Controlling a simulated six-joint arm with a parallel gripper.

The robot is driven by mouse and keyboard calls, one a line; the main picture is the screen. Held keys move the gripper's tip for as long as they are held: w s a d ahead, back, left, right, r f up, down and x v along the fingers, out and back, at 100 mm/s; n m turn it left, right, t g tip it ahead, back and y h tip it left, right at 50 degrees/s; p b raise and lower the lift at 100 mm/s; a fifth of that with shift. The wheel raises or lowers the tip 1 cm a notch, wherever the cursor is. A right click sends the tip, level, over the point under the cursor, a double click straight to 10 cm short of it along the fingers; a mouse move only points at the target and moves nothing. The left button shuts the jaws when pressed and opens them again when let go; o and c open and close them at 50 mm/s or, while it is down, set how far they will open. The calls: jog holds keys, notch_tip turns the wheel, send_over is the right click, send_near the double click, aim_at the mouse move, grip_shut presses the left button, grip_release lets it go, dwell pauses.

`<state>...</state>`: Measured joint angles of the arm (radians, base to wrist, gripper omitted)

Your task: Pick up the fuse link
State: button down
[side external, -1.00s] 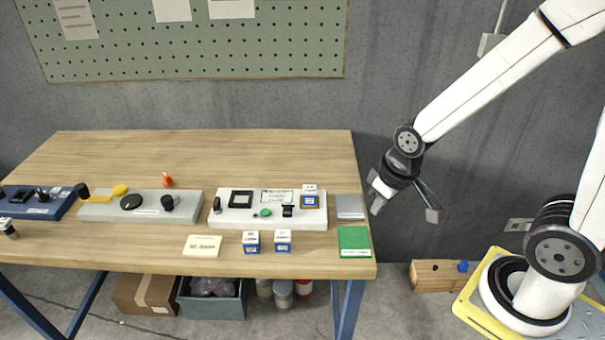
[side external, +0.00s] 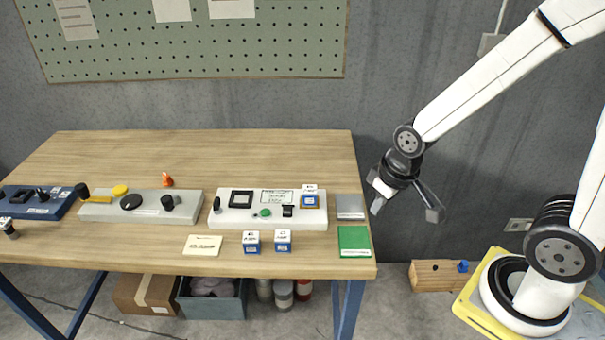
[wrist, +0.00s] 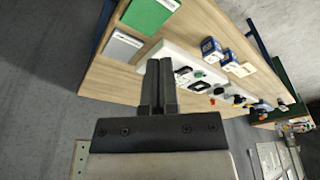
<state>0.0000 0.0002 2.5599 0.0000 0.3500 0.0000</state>
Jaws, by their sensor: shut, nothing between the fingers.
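I cannot tell for sure which thing is the fuse link. Small blue-and-white labelled blocks are possible matches: a left one (side external: 251,243) and a right one (side external: 283,241) stand on the bench in front of the white panel (side external: 240,220). A third labelled block (side external: 310,199) sits at the panel's right end on an orange-brown base. My gripper (side external: 377,204) hangs in the air beyond the bench's right edge, apart from all of these. In the wrist view its dark fingers (wrist: 159,66) are together and empty, partly covering the panel.
A green pad (side external: 354,241) and a grey pad (side external: 350,206) lie near the bench's right edge. A cream card (side external: 203,245) lies at the front. A grey panel (side external: 145,208) and a blue panel (side external: 38,203) stand left. The bench's back half is mostly clear.

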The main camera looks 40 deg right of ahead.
jog(key=shift+c, duration=0.4)
grip_release()
jog(key=n+g, duration=0.2)
jog(key=n, duration=0.6)
send_over(309, 188)
jog(key=s, duration=0.1)
notch_tip(309, 188, down, 4)
jog(key=shift+a+f, duration=0.1)
jog(key=shift+w+f+n+g, duration=0.3)
jog(key=shift+w+n, duration=0.2)
jog(key=shift+w, duration=0.05)
jog(key=shift+f, duration=0.1)
